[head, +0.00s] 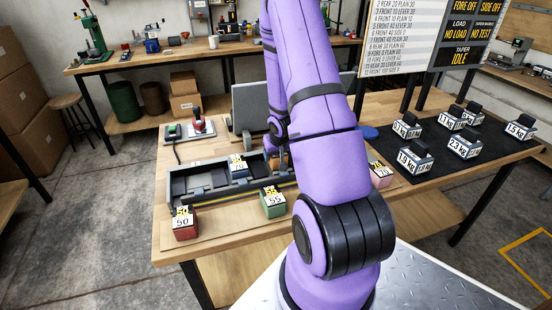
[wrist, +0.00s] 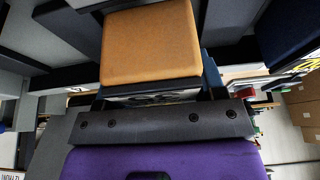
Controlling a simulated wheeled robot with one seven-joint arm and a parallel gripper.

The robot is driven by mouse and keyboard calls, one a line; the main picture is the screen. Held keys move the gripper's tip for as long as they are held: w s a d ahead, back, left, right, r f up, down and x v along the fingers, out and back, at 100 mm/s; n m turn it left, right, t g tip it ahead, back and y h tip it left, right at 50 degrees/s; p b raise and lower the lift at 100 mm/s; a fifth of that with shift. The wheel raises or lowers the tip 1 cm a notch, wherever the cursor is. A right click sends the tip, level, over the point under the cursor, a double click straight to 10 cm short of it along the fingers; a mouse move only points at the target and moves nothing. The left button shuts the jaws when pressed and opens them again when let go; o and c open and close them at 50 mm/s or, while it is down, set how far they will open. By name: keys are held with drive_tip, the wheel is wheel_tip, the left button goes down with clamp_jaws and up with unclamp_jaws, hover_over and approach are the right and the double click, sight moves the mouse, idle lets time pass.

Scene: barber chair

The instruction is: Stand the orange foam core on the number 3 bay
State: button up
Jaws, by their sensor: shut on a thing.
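The orange foam core (wrist: 150,45) fills the upper middle of the wrist view, right in front of my gripper (wrist: 153,92). My gripper is shut on it. In the head view only a small part of the orange core (head: 273,163) shows, over the right part of the grey bay rack (head: 218,188), beside my arm. I cannot tell whether it touches the rack floor. The bay numbers are not legible, and my arm hides the rack's right end.
A red core marked 50 (head: 184,226) and a green core marked 55 (head: 272,204) are at the rack's front. A pink core (head: 381,177) is right of my arm. Several weights stand on a black mat (head: 465,165).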

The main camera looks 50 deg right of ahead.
drive_tip(key=shift+f, duration=1)
drive_tip(key=shift+f, duration=0.1)
drive_tip(key=o, duration=0.9)
drive_tip(key=shift+o, duration=0.2)
